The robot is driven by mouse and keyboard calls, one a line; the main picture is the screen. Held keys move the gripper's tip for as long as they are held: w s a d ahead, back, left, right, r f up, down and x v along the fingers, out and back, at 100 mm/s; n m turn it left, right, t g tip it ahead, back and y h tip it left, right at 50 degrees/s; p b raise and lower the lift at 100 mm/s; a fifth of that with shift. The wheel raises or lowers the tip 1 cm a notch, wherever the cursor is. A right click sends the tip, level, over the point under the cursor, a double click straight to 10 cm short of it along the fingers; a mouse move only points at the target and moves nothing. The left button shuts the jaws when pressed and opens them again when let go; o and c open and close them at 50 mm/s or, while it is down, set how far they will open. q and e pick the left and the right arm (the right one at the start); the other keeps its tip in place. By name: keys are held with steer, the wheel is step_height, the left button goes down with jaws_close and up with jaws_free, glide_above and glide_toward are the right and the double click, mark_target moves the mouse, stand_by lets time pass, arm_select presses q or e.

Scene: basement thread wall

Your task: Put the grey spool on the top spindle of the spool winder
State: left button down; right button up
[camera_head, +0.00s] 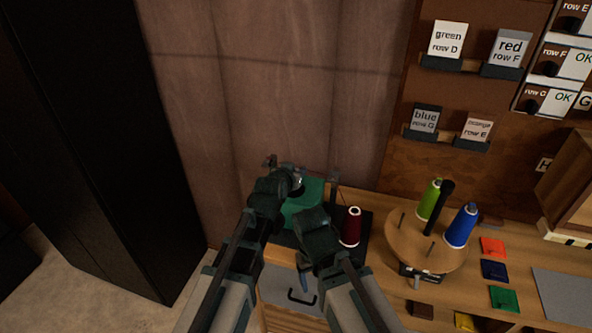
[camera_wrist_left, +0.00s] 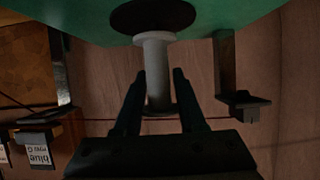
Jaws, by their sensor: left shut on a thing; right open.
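The grey spool (camera_wrist_left: 157,75) is between the two fingers of my left gripper (camera_wrist_left: 160,76), which is shut on it. In the left wrist view one end of the spool is close to a dark round disc (camera_wrist_left: 150,16) on the green body of the spool winder (camera_wrist_left: 262,12). I cannot tell whether the spool is around a spindle. In the head view my left gripper (camera_head: 290,181) is beside the top of the green winder (camera_head: 304,204), and the spool shows only as a small pale spot. My right gripper (camera_head: 304,268) is open, lower down in front of the winder.
A dark red thread cone (camera_head: 351,226) stands right of the winder. A round wooden stand (camera_head: 400,252) holds a green cone (camera_head: 430,200) and a blue cone (camera_head: 461,226). Coloured tiles (camera_head: 493,248) lie on the bench. A black cabinet (camera_head: 90,130) stands left.

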arm_select(q)
steer(key=shift+f+b, duration=0.3)
steer(key=shift+f, duration=0.05)
arm_select(e)
steer(key=shift+f, duration=0.3)
arm_select(q)
steer(key=shift+c, duration=2)
jaws_free()
steer(key=shift+r, duration=0.1)
